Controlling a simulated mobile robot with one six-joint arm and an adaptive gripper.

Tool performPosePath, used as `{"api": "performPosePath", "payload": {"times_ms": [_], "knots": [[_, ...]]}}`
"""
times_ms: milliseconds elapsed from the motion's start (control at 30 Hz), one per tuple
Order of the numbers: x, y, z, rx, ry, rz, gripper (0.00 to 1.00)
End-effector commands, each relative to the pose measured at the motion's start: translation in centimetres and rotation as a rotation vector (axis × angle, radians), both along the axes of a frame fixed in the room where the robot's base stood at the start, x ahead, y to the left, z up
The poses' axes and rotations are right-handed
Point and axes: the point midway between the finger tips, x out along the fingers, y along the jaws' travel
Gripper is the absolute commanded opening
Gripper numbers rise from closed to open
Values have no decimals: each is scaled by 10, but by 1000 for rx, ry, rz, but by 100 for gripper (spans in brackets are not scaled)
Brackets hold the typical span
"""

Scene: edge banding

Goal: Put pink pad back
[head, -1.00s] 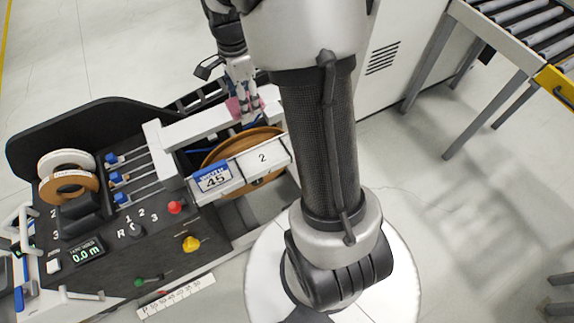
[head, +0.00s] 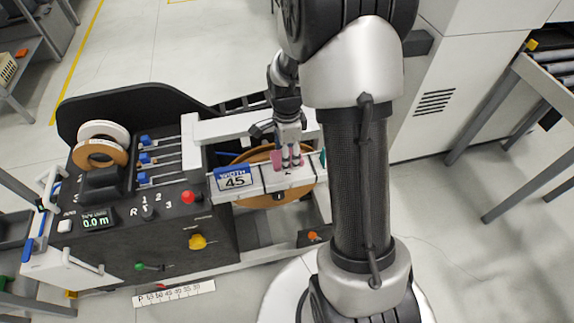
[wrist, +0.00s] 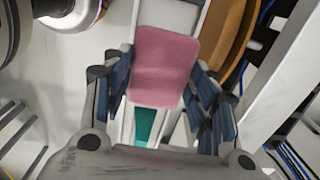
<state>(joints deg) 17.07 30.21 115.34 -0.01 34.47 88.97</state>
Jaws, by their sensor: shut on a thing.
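The pink pad (wrist: 165,62) is between the two blue-lined fingers of my gripper (wrist: 167,85) in the wrist view. In the head view the pink pad (head: 276,161) shows as small pink patches at the fingertips. My gripper (head: 288,163) is shut on the pad and points down over the white front rail (head: 250,187) of the banding machine, right of the blue "45" display. A teal patch (wrist: 145,124) shows below the pad in the wrist view. I cannot tell whether the pad touches the rail.
A large brown reel (head: 262,201) sits behind and below the rail. A white beam (head: 232,126) runs behind it. The control panel with a red button (head: 188,197) and yellow knob (head: 198,241) is at left. A grey-white cabinet (head: 450,100) stands at right.

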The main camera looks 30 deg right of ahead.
Motion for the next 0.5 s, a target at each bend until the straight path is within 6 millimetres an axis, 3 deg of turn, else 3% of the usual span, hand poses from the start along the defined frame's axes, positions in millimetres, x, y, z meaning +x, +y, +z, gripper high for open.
{"api": "performPosePath", "payload": {"times_ms": [167,367,500], "knots": [[0,0,-13,0,1,0,31],[-1,0,-44,1,2,0,31],[0,0,-46,0,-1,0,31]]}}
